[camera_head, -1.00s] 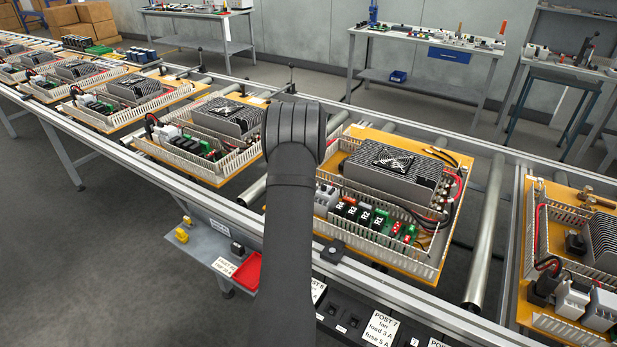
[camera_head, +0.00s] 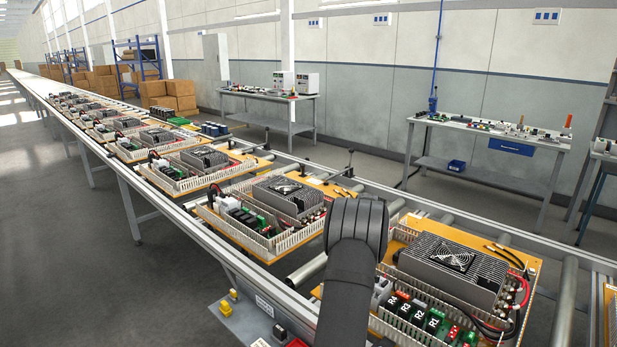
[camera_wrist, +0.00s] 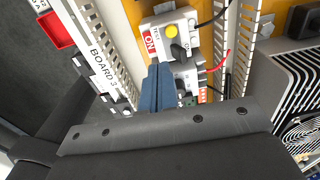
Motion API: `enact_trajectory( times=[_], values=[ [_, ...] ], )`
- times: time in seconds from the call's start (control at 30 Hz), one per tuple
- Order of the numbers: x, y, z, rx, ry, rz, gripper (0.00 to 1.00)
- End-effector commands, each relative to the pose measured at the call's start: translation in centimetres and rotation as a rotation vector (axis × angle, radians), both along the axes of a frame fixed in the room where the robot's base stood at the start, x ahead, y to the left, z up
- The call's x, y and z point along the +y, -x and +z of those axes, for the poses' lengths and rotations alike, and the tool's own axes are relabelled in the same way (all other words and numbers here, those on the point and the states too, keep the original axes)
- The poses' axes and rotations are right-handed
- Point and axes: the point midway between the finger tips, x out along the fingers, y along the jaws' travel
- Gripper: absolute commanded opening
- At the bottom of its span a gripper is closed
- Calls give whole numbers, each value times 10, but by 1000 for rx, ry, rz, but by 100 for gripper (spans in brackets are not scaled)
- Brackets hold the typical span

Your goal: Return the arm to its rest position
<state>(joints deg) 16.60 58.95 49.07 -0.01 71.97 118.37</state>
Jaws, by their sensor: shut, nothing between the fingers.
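My gripper (camera_wrist: 157,87) shows in the wrist view as two blue fingers pressed together, shut and empty. Its tips are near a white switch module (camera_wrist: 170,42) with a yellow button, a black lever and a red ON label; I cannot tell whether they touch it. In the head view my dark arm rises from the bottom edge in front of the nearest yellow board (camera_head: 522,258), and hides the gripper and the board's left part. That board carries a grey finned power unit with a fan (camera_head: 450,262) and several labelled relays (camera_head: 418,315).
White slotted duct walls (camera_wrist: 240,45) stand beside the module, with a loose black wire above. More boards line the roller conveyor (camera_head: 130,200) toward the back left. A red bin (camera_wrist: 55,30) shows at upper left of the wrist view. Workbenches (camera_head: 490,125) stand behind.

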Motion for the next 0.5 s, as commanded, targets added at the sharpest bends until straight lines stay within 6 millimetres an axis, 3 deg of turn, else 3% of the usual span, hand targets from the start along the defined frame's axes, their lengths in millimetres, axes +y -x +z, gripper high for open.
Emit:
enact_trajectory(
  times=[0.2, 0.5],
  values=[
    [0, 1, -30, 2, -1, 0, 0],
    [-4, -4, -29, 0, 0, 0, 0]
  ],
)
